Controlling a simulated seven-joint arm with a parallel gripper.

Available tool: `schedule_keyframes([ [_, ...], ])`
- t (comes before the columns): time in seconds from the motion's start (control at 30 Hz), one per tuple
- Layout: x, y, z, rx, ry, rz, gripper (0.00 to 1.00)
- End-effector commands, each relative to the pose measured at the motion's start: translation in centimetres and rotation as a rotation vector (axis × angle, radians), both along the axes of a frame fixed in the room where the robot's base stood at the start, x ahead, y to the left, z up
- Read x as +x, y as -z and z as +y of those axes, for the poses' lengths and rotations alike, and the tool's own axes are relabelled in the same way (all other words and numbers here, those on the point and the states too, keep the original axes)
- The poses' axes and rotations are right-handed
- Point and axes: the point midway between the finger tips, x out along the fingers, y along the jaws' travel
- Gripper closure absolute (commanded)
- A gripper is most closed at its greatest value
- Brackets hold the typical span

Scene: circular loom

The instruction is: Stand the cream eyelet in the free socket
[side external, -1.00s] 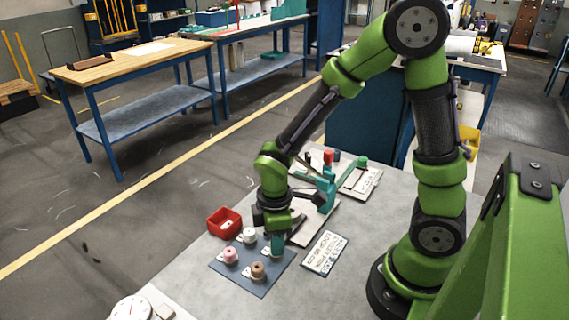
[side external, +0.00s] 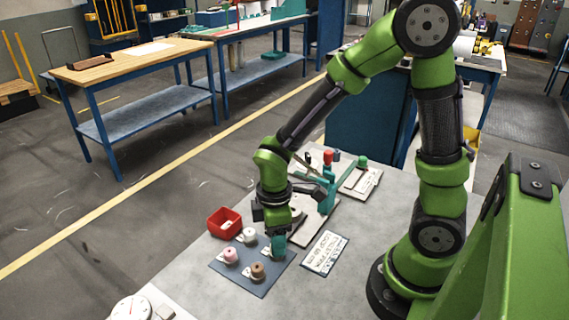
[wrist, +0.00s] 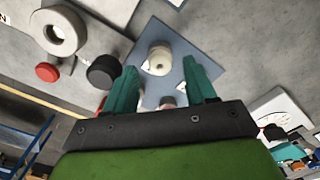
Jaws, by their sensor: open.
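The cream eyelet (wrist: 159,60) is a short round piece with a pale top, upright on the blue-grey mat (wrist: 180,38). In the wrist view it shows in the gap between my gripper's two teal fingertips (wrist: 159,65). The fingers are open, one on each side, and I cannot tell how far above it they are. In the side view my gripper (side external: 278,244) is low over the right part of the mat (side external: 262,289) and hides what is under it. A pale piece (side external: 249,235) stands left of the fingers there. I cannot make out the free socket.
A pink piece (side external: 230,256) and a brown piece (side external: 257,270) stand on the mat near the gripper. A red bin (side external: 224,222) sits behind. A teal frame (side external: 327,190) rises behind the gripper, and a printed card (side external: 325,253) lies to the right. A dial (side external: 131,308) is front left.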

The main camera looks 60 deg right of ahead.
Motion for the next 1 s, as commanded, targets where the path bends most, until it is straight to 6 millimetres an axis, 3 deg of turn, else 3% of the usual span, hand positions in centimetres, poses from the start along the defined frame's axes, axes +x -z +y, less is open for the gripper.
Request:
schedule_keyframes([
  [0.5, 0.0, -12.1, 0.0, 0.001, 0.001, -0.004, 0.43],
  [0.7, -0.1, -14.4, 0.0, 0.001, 0.002, 0.001, 0.43],
  [1.0, -0.1, -14.9, 0.0, 0.0, 0.001, 0.004, 0.43],
])
